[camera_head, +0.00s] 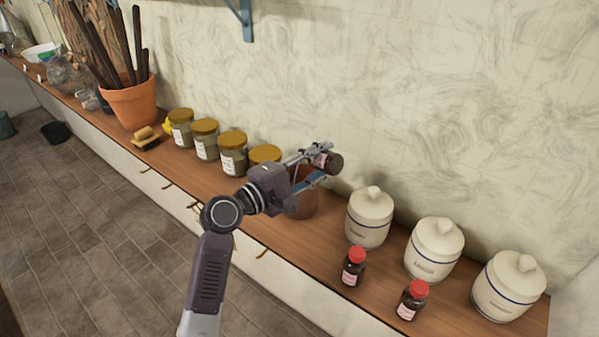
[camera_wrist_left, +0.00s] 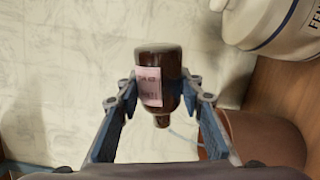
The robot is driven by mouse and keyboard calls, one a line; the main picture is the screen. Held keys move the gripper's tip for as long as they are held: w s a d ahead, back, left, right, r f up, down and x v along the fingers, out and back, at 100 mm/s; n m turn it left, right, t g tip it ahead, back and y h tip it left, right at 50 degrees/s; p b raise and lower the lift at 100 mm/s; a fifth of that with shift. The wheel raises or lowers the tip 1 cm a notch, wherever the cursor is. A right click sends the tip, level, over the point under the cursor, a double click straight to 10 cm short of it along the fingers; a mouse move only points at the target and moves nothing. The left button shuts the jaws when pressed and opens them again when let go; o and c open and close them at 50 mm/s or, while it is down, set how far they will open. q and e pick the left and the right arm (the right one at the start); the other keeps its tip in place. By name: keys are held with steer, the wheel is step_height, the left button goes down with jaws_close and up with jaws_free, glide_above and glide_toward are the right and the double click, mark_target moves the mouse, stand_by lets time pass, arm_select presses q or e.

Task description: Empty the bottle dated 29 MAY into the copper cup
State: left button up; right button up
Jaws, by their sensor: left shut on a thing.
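My left gripper (camera_head: 318,166) is shut on a small brown glass bottle (camera_head: 333,163), held above the counter. The bottle also shows in the left wrist view (camera_wrist_left: 158,68), with a pale pink label too blurred to read. It is tipped over, with its narrow uncapped neck low. A thin pale line runs from the neck toward the cup, perhaps liquid. The copper cup (camera_head: 303,206) stands on the counter below the gripper, partly hidden by it; it also shows in the left wrist view (camera_wrist_left: 268,138). My right gripper is not in view.
Two red-capped brown bottles (camera_head: 353,268) (camera_head: 411,301) stand at the counter's front, right of the cup. Several white lidded jars (camera_head: 369,220) stand behind them. Yellow-lidded jars (camera_head: 233,156), a brush (camera_head: 146,139) and a terracotta pot (camera_head: 131,103) stand to the left.

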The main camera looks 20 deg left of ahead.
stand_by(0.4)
arm_select(q)
steer(key=shift+a+r+n+p, duration=0.15)
steer(key=shift+r+n+p, duration=0.2)
steer(key=shift+n+p, duration=0.5)
steer(key=shift+f, duration=0.1)
steer(key=shift+m, duration=0.25)
steer(key=shift+f+m+b, duration=0.4)
steer(key=shift+b, duration=0.25)
steer(key=shift+d+f+m+b, duration=0.2)
steer(key=shift+m+b, duration=0.45)
steer(key=shift+m, duration=0.15)
